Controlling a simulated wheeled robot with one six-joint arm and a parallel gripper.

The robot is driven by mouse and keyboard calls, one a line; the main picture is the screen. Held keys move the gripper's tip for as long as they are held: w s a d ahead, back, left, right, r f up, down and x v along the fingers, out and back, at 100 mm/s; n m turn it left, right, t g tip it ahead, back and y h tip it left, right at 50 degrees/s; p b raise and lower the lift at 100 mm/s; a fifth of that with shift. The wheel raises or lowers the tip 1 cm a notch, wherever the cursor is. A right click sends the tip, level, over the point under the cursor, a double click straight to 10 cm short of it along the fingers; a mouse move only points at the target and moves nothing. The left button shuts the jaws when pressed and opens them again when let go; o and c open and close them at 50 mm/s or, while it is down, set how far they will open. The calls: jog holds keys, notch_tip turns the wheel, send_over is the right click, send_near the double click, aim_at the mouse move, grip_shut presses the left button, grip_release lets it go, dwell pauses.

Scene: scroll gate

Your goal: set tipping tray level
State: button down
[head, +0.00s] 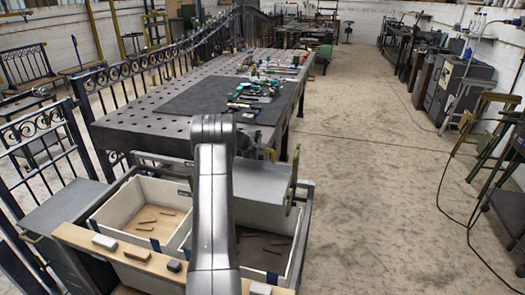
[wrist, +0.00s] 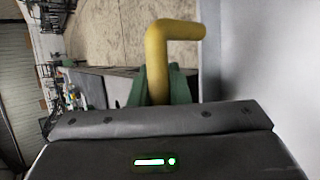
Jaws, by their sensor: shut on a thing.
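The tray is a grey flat plate (head: 262,178) behind my arm in the head view, above the bins; its left part is hidden, so its exact tilt is hard to tell. An olive-yellow upright piece (head: 293,178) stands at its right end. In the wrist view a bent yellow handle (wrist: 156,50) rises between dark green pieces. My gripper (wrist: 160,90) is shut on the yellow handle, near its lower part. In the head view my arm hides the gripper. A pale grey surface (wrist: 255,55) fills the right of the wrist view.
Two pale bins (head: 122,212) with brown sticks stand below, behind a wooden rail (head: 135,258) with small blocks. A grey side plate (head: 72,207) lies left. A perforated workbench (head: 150,125) with tools stands beyond; an iron fence runs left. The floor (head: 380,200) at right is clear.

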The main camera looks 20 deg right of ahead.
jog(key=shift+s+d+f, duration=0.1)
jog(key=shift+f, duration=0.9)
jog(key=c, duration=1.4)
grip_release()
jog(key=shift+r, duration=0.1)
jog(key=shift+o, duration=0.2)
jog(key=shift+r, duration=0.1)
jog(key=b+v, duration=0.2)
jog(key=v, duration=1.2)
jog(key=shift+b, duration=0.4)
